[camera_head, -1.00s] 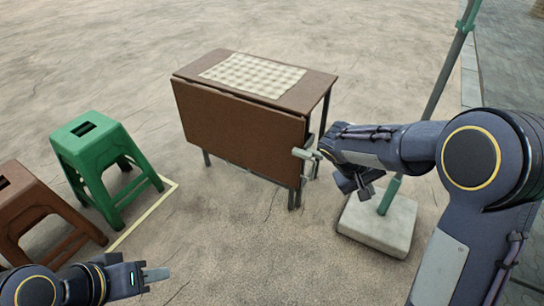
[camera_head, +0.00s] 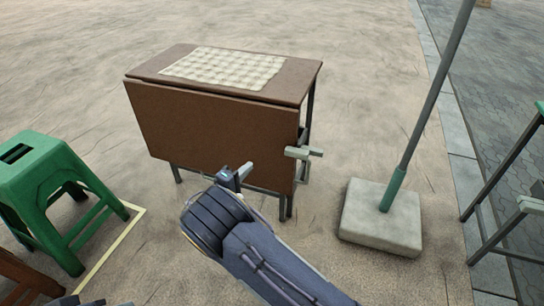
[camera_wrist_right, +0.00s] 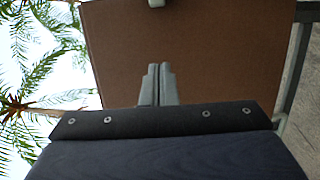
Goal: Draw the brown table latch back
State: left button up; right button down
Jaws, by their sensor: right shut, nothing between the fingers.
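The brown table (camera_head: 215,125) stands in the middle of the head view, its front leaf hanging down. A pale T-shaped latch (camera_head: 303,153) sticks out at the right edge of that leaf. My right gripper (camera_head: 240,176) is shut and empty, in front of the leaf's lower part and left of the latch, apart from it. In the right wrist view its closed fingers (camera_wrist_right: 158,84) point at the brown panel (camera_wrist_right: 210,50). A pale piece (camera_wrist_right: 156,3), perhaps the latch, is cut by the top edge. Only a sliver of my left arm shows at the bottom left.
A green stool (camera_head: 50,190) stands at the left, with a brown stool (camera_head: 25,280) partly cut off below it. A pole on a concrete base (camera_head: 382,217) stands right of the table. A green table (camera_head: 500,165) with a pale handle is cut by the right edge.

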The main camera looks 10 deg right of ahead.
aim_at(293, 155)
jog(key=b+x, duration=0.3)
jog(key=x, duration=0.7)
jog(key=shift+d+f, duration=0.1)
jog(key=shift+d, duration=0.25)
jog(key=shift+s+d+b, duration=0.6)
jog(key=shift+s+d, duration=0.2)
jog(key=shift+d, duration=0.15)
jog(key=shift+s+d, duration=0.35)
jog(key=shift+d, duration=0.15)
jog(key=shift+s+d+b, duration=0.2)
jog(key=shift+s+d, duration=0.45)
jog(key=shift+d, duration=0.3)
jog(key=shift+s+d+b, duration=0.15)
jog(key=shift+s+d, duration=0.5)
jog(key=shift+d, duration=0.3)
